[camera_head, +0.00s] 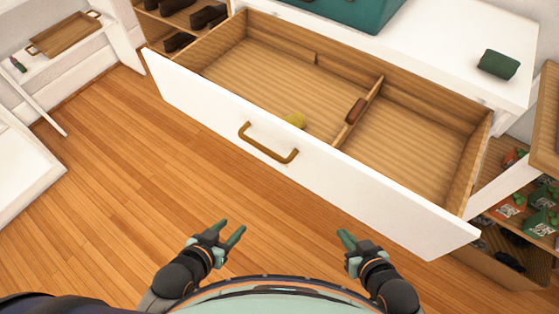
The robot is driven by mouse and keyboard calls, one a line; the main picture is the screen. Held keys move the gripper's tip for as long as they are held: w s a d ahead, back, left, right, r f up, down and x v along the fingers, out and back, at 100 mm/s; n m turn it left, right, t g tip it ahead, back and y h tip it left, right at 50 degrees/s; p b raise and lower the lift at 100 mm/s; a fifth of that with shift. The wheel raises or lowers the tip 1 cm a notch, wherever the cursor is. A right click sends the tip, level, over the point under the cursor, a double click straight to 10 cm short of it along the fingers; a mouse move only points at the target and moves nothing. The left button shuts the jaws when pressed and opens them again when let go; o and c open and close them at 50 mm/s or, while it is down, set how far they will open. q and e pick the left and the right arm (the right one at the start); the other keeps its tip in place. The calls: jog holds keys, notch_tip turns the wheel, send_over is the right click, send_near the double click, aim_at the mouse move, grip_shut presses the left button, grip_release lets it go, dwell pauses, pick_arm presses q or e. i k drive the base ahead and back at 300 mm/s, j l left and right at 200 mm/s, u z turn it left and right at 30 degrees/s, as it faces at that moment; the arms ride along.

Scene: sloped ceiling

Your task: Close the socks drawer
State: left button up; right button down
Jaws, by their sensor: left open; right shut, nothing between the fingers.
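The drawer (330,184) is pulled well out of a white cabinet, its white front facing me and its wooden inside showing. A brass handle (267,144) sits on the front, left of its middle. Inside lie a yellow rolled item (295,120) near the front and a brown item (355,110) at the divider. I see no label naming the drawer. My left gripper (231,230) is open and empty, below the handle in the picture and apart from the drawer. My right gripper (343,240) is shut and empty, also apart from the drawer front.
The white cabinet top (440,50) holds a teal box (345,12) and a dark green rolled item (499,64). Shelves with shoes (208,17) stand behind left; packets (510,206) fill shelves at right. A wooden tray (65,35) lies far left. Wooden floor (120,175) is clear.

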aim_at(406, 170)
jog(key=i+j+z, duration=0.2)
jog(key=j, duration=0.2)
jog(key=j+z, duration=0.25)
jog(key=j, duration=0.2)
jog(key=k+j+z, duration=0.1)
jog(key=j, duration=0.35)
jog(key=k+j, duration=0.1)
jog(key=j, duration=0.35)
jog(key=k+j, duration=0.1)
jog(key=j, duration=0.15)
jog(key=k+j, duration=0.1)
jog(key=i+j+z, duration=0.05)
jog(key=j, duration=0.05)
